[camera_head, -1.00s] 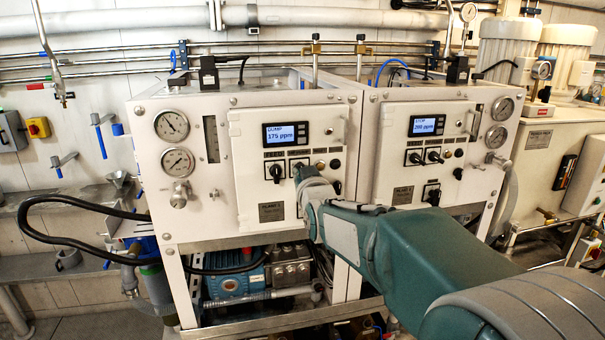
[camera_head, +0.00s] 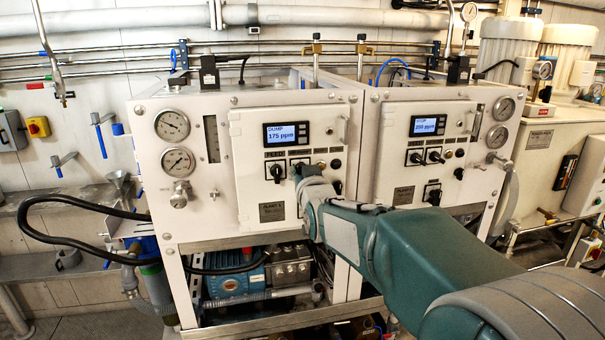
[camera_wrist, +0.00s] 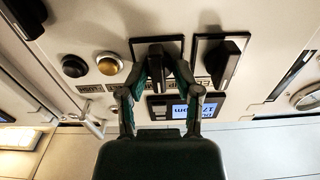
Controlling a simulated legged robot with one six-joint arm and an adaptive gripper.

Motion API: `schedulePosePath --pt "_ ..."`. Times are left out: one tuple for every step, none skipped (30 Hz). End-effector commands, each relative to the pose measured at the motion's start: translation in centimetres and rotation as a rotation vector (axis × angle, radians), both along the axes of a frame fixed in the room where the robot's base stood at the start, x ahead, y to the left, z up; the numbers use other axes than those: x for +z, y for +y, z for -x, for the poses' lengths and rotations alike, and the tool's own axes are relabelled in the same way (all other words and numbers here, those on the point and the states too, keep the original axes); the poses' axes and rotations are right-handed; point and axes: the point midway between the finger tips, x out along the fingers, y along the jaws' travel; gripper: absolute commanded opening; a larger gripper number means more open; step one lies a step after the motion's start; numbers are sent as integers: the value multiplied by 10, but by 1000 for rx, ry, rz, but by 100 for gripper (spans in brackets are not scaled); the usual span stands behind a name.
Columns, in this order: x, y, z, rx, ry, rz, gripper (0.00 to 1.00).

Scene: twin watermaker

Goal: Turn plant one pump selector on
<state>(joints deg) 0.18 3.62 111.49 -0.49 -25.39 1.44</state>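The plant one panel (camera_head: 250,190), a white cabinet door, has a lit display (camera_head: 287,135) reading 175 ppm. Below it is a black selector (camera_head: 276,171), with another mostly hidden behind my gripper (camera_head: 298,170). In the wrist view, which is upside down, my gripper (camera_wrist: 160,75) has its two fingers on either side of a black selector knob (camera_wrist: 156,64) on a square plate. The fingers lean inward and look closed on the knob, which stands upright in that view. A second black selector (camera_wrist: 228,60) sits to its right.
A dark button (camera_wrist: 75,66) and a brass-coloured button (camera_wrist: 110,64) sit left of the held knob in the wrist view. The plant two panel (camera_head: 415,150) is to the right in the head view. Gauges (camera_head: 178,160) and a black hose (camera_head: 70,205) are at left.

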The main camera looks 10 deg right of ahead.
Motion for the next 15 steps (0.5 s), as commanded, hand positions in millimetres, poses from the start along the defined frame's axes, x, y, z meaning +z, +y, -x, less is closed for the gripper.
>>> schedulePosePath --pt "1 0 0 0 -2 1 51" --pt "1 0 0 0 -2 1 51" --pt "0 0 0 0 -1 1 51" --pt "0 0 0 0 0 1 51" --pt "0 0 0 0 0 1 51" --pt "0 0 0 -1 1 2 51" --pt "-1 0 0 -1 2 2 51" --pt "-1 0 0 -1 2 2 51" --pt "-1 0 0 -1 3 2 51" --pt "-1 0 1 -1 3 2 51" --pt "-1 0 1 -1 3 2 51" --pt "-1 0 3 -1 3 2 51" --pt "-1 0 6 -1 3 2 51" --pt "0 0 9 -1 3 2 51" --pt "0 0 14 -1 2 2 51"
